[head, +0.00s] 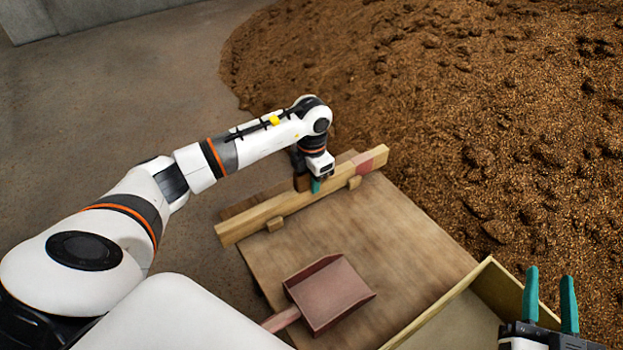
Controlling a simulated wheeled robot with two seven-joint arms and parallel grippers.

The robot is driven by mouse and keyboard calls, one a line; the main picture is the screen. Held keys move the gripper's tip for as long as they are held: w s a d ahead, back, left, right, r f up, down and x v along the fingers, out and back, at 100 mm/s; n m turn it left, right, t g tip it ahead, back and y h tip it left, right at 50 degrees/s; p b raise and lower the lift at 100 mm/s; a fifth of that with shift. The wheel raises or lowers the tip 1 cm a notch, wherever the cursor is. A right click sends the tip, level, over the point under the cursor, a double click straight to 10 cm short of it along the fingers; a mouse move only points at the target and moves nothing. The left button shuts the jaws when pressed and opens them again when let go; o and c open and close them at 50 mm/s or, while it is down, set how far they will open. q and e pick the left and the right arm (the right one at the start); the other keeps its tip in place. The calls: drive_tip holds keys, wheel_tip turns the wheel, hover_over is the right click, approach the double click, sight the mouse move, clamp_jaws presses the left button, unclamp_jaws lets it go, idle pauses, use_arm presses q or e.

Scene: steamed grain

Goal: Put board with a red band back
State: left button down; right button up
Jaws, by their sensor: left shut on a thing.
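The board with a red band (262,215) is a long pale wooden plank with a dull red band near its right end. It stands on edge along the far side of the wooden table (390,240), beside two small wooden blocks (275,224). I cannot tell if it rests fully on them. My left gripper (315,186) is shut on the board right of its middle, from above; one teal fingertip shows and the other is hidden. My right gripper (549,278) is at the lower right, with its two teal fingers apart and nothing between them.
A red dustpan-like scoop (330,295) lies on the table's near part. A pale wooden box (450,325) stands at the lower right, partly under my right gripper. A large heap of brown grain (440,110) fills the far right. Bare floor (120,90) lies at the left.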

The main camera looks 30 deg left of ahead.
use_arm(q)
drive_tip(key=shift+f, duration=0.25)
drive_tip(key=c, duration=1.1)
unclamp_jaws()
use_arm(e)
drive_tip(key=shift+s+r+t, duration=0.1)
drive_tip(key=shift+r+t, duration=0.4)
drive_tip(key=shift+r, duration=0.25)
use_arm(q)
drive_tip(key=shift+f, duration=0.1)
